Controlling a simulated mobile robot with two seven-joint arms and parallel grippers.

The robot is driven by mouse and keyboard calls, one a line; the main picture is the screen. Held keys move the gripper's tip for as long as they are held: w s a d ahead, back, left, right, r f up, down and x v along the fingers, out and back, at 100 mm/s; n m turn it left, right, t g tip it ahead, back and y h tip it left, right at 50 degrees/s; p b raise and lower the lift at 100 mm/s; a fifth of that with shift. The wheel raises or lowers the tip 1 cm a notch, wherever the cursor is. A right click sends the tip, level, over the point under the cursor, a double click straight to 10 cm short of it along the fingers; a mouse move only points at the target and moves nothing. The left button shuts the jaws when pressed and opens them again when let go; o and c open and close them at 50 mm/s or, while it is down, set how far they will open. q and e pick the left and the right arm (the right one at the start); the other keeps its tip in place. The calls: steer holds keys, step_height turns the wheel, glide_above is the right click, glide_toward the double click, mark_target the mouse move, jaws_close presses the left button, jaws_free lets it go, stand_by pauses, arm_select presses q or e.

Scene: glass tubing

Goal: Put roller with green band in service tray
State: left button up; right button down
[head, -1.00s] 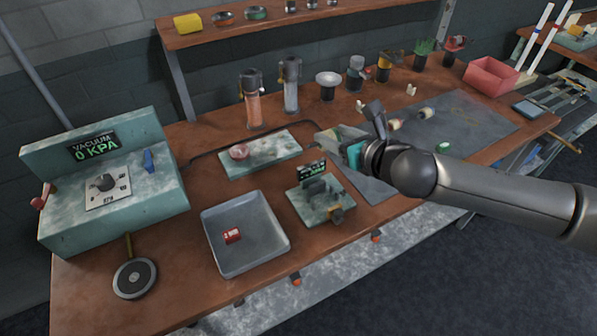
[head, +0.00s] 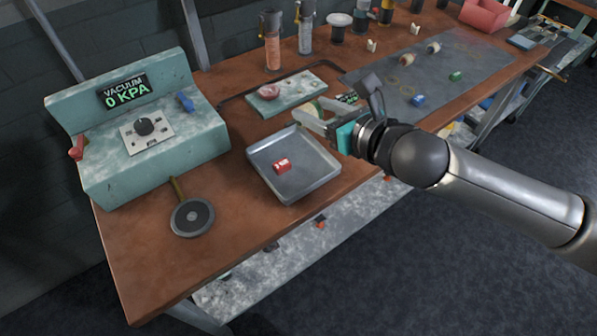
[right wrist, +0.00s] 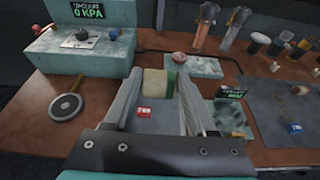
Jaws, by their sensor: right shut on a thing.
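My right gripper (head: 309,110) is shut on the roller with the green band. In the right wrist view the cream roller (right wrist: 154,83) sits between the fingertips, its green band (right wrist: 179,78) towards the right finger. In the head view the roller (head: 313,104) is partly hidden by the fingers. The gripper is raised near the back right side of the grey metal service tray (head: 262,176). The tray holds a small red block (head: 282,165) with a white label, and it also shows below the fingers in the right wrist view. My left gripper is not in view.
A teal vacuum console (head: 165,150) and a round black pad (head: 192,218) stand left of the tray. A teal block (head: 290,95) with a pink round piece lies behind it. A small display fixture (right wrist: 232,118) is right of the gripper. Other rollers (head: 408,60) lie on the grey mat.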

steer(key=shift+f+b, duration=2.7)
steer(key=shift+f, duration=6.6)
steer(key=shift+d+f, duration=0.1)
steer(key=shift+f, duration=0.15)
steer(key=shift+c, duration=1.1)
jaws_free()
steer(key=shift+r, duration=0.25)
steer(key=p+v, duration=0.1)
steer(key=v, duration=1.1)
